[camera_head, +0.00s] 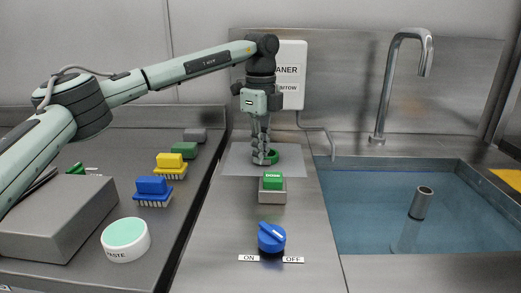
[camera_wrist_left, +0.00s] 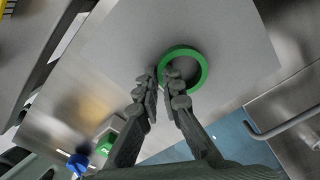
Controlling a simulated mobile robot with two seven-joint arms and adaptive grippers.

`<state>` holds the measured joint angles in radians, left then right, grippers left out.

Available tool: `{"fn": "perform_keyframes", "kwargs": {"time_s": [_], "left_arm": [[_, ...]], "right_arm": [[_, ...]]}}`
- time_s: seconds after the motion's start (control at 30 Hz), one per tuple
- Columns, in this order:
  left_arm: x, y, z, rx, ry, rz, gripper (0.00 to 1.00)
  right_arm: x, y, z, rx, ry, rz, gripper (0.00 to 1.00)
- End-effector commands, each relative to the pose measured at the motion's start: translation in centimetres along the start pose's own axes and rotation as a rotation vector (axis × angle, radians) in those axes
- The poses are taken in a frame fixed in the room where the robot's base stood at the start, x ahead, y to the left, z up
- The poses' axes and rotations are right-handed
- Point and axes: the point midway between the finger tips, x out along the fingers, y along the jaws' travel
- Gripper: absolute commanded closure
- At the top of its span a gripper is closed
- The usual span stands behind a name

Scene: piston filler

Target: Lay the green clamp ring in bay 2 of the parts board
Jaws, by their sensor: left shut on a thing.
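The green clamp ring (camera_head: 273,157) is at the back of the steel counter, at a light grey sheet (camera_head: 237,160). The left wrist view shows it as an open green ring (camera_wrist_left: 204,68) over the grey surface (camera_wrist_left: 110,45). My left gripper (camera_head: 262,157) points down and is shut on the near rim of the ring; its fingers (camera_wrist_left: 166,80) hide part of that rim. I cannot tell whether the ring touches the sheet. No parts board or numbered bay can be made out. My right gripper is not in view.
A green button on a grey box (camera_head: 272,197) and a blue ON/OFF knob (camera_head: 271,237) stand in front. A water-filled sink (camera_head: 380,210) with a tap (camera_head: 386,90) is right.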

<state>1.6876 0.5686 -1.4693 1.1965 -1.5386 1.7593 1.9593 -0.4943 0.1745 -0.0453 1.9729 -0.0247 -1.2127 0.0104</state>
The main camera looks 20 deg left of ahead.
Motion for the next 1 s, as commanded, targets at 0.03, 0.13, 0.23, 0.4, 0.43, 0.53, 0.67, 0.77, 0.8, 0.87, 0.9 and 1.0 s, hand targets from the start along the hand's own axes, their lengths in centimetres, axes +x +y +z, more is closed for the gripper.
{"fn": "perform_keyframes", "kwargs": {"time_s": [0.03,0.13,0.23,0.4,0.43,0.53,0.67,0.77,0.8,0.87,0.9,1.0], "left_arm": [[0.2,0.0,0.0,0.0,0.0,0.0,0.93],[0.1,0.0,0.0,0.0,0.0,0.0,0.8],[0.1,0.0,0.0,0.0,0.0,0.0,0.73],[0.1,0.0,0.0,0.0,0.0,0.0,0.73],[0.1,0.0,0.0,0.0,0.0,0.0,0.73],[0.2,0.0,0.0,0.0,0.0,0.0,0.73],[-1.0,-0.1,-0.1,0.0,0.0,-0.003,0.73],[-2.9,-0.1,-0.2,0.002,0.0,-0.003,0.73],[-3.6,-0.3,-0.3,0.002,0.001,-0.004,0.73],[-4.6,-0.4,-0.5,0.002,0.0,-0.002,0.73],[-5.3,-0.5,-0.6,0.001,0.0,-0.003,0.73],[-6.6,-0.4,-0.5,-0.001,0.0,-0.001,0.73]], "right_arm": [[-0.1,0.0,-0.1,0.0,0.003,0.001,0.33],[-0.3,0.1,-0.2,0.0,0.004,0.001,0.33],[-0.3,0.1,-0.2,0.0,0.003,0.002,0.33],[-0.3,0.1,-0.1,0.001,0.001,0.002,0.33],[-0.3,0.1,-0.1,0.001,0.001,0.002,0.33],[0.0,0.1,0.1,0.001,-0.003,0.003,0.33],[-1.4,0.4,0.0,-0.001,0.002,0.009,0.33],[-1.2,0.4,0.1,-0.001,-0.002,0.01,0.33],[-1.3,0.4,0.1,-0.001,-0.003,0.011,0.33],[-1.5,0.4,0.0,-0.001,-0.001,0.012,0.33],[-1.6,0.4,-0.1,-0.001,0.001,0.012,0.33],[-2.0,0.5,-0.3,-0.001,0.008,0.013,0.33]]}}
